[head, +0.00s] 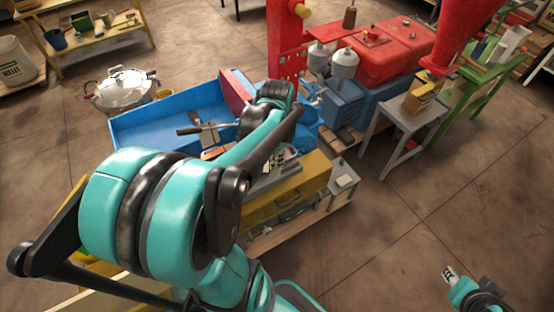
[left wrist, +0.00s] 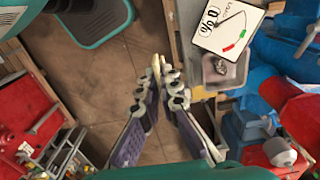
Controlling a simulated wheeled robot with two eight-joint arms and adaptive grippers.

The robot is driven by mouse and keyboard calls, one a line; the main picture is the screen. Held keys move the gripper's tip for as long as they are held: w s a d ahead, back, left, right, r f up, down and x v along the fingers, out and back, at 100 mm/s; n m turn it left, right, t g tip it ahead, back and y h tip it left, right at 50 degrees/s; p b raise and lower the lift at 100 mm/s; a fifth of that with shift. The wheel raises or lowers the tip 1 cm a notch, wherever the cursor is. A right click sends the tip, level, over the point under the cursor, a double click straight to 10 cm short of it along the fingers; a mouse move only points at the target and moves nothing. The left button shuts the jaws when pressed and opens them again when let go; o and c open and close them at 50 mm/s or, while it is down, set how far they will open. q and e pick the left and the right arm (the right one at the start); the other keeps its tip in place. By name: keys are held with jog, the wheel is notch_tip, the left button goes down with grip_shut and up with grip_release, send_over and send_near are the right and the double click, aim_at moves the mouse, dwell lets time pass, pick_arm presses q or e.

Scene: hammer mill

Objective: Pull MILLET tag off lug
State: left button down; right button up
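My left gripper (left wrist: 159,68) points down over bare floor in the left wrist view. Its fingers converge and their pale tips meet or nearly meet; I see no object clearly held between them. In the head view my left arm reaches over the middle of the scene and hides most of that gripper. I cannot make out a MILLET tag or a lug by lettering. My right gripper (head: 451,274) shows small at the lower right of the head view, over the floor; its finger opening is unclear.
A blue tray (head: 150,132) lies behind my left arm. A yellow box (head: 300,185) sits on a low pallet. A red machine (head: 287,45), a grey stand (head: 402,118) and a green table (head: 485,90) stand beyond. A marked white board (left wrist: 228,27) lies near a small grey dish (left wrist: 207,70).

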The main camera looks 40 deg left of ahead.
pick_arm(q)
jog(key=shift+r, duration=0.3)
notch_tip(320, 180, up, 6)
jog(key=p, duration=0.6)
jog(key=shift+r, duration=0.2)
dwell(0.9)
